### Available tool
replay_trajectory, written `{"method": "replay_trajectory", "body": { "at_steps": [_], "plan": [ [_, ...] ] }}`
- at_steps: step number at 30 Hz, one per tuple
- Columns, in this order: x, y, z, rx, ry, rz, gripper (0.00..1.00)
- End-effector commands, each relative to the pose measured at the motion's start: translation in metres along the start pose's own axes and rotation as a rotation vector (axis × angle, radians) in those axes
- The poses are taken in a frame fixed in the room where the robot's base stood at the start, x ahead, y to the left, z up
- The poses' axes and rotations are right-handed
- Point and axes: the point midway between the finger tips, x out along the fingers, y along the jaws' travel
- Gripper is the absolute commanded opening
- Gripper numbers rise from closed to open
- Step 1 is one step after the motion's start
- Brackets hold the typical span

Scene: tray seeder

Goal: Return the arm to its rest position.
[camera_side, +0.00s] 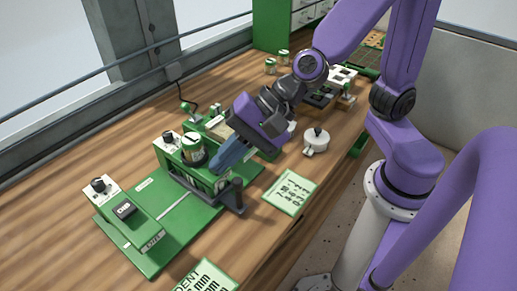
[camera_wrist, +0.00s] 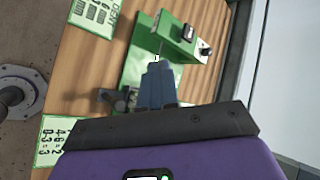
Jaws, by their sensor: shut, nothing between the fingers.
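My gripper (camera_side: 219,166) is shut and empty, its blue-grey fingers together and pointing down to the left.
On the wooden bench (camera_side: 60,200), a numbered card (camera_side: 290,193) and a white round-topped piece (camera_side: 316,138) lie right of the seeder. Green-lidded jars (camera_side: 271,66) and a green cabinet (camera_side: 272,25) stand behind. A rail and wall border the back.

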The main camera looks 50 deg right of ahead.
Motion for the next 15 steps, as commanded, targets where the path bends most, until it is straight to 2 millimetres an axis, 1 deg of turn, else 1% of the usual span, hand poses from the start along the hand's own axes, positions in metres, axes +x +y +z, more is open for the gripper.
{"method": "replay_trajectory", "body": {
  "at_steps": [1, 3, 5, 7, 8, 9, 11, 12, 15],
  "plan": [
    [-0.009, 0.010, 0.009, -0.147, -0.059, 0.037, 0.00],
    [-0.021, 0.027, 0.018, -0.362, -0.136, 0.095, 0.00],
    [-0.032, 0.044, 0.022, -0.545, -0.197, 0.148, 0.00],
    [-0.047, 0.066, 0.022, -0.759, -0.264, 0.213, 0.00],
    [-0.053, 0.075, 0.021, -0.852, -0.292, 0.243, 0.00],
    [-0.062, 0.087, 0.017, -0.971, -0.326, 0.284, 0.00],
    [-0.076, 0.106, 0.007, -1.150, -0.375, 0.351, 0.00],
    [-0.085, 0.117, 0.000, -1.262, -0.405, 0.398, 0.00],
    [-0.107, 0.139, -0.023, -1.506, -0.470, 0.516, 0.00]
  ]
}}
